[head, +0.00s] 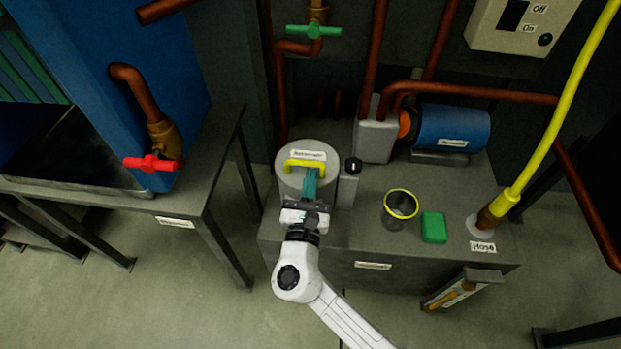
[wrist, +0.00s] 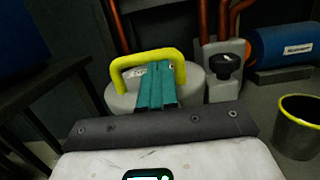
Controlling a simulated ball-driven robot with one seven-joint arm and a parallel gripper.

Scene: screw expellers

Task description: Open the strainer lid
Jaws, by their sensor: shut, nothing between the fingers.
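The strainer is a grey cylinder with a round grey lid (head: 289,160) and a yellow arched handle (head: 305,165) on top. The lid lies flat on the strainer. In the wrist view the yellow handle (wrist: 149,60) stands behind my teal fingers. My gripper (head: 311,173) has its fingers together, with nothing between them, right at the near side of the handle. In the wrist view the gripper (wrist: 157,84) overlaps the handle's arch and hides part of the lid and its label. I cannot tell whether the fingertips touch the handle.
A black knob (head: 353,165) on a grey block stands just right of the strainer. A yellow-rimmed cup (head: 401,204), a green block (head: 434,227) and a yellow hose (head: 560,110) are further right. A blue motor (head: 455,127) and copper pipes are behind.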

